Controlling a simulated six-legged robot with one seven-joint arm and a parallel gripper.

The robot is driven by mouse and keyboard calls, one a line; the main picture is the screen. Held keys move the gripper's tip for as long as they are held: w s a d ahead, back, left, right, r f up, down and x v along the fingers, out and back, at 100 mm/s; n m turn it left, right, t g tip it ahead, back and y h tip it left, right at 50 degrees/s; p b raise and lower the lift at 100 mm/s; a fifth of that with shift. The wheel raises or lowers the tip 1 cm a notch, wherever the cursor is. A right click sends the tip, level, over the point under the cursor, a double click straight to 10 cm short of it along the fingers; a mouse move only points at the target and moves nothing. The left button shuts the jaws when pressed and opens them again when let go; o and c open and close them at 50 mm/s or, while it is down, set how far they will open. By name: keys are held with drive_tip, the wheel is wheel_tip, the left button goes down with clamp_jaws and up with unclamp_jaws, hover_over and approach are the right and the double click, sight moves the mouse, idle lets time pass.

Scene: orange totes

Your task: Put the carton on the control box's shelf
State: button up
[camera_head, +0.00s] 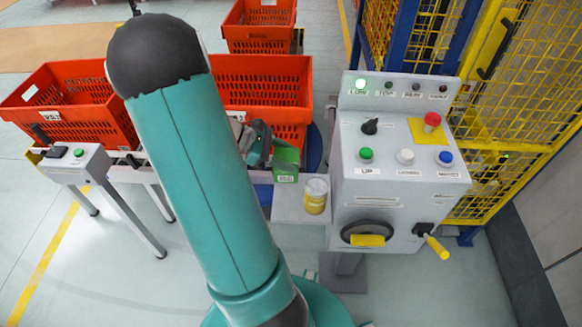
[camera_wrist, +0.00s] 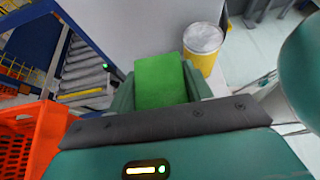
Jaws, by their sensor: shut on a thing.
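The carton is a green box (camera_head: 287,161) with a pale label low on its side. My gripper (camera_head: 268,148) is shut on it; the wrist view shows the carton (camera_wrist: 160,78) between the two fingers. The control box (camera_head: 405,195) is a grey cabinet with buttons. Its shelf (camera_head: 287,208) is a small grey plate on the box's left side. The carton shows just beyond the shelf's back edge in the head view; I cannot tell its height above it. A yellow can (camera_head: 315,203) with a pale lid stands on the shelf's right part, and in the wrist view (camera_wrist: 203,45) right of the carton.
Orange totes (camera_head: 85,92) stand at the left and behind my arm. A roller conveyor (camera_wrist: 85,72) runs beside the shelf. Yellow mesh fencing (camera_head: 500,110) stands behind the control box. The shelf's left part is bare.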

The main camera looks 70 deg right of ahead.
drive_tip(key=shift+s+d+f, duration=0.1)
drive_tip(key=shift+s+f, duration=0.35)
drive_tip(key=shift+f, duration=0.1)
drive_tip(key=shift+s+f, duration=0.2)
drive_tip(key=shift+f, duration=1.55)
drive_tip(key=o, duration=1.2)
drive_tip(key=shift+c, duration=0.2)
drive_tip(key=v, duration=1.2)
drive_tip(key=shift+w, duration=0.1)
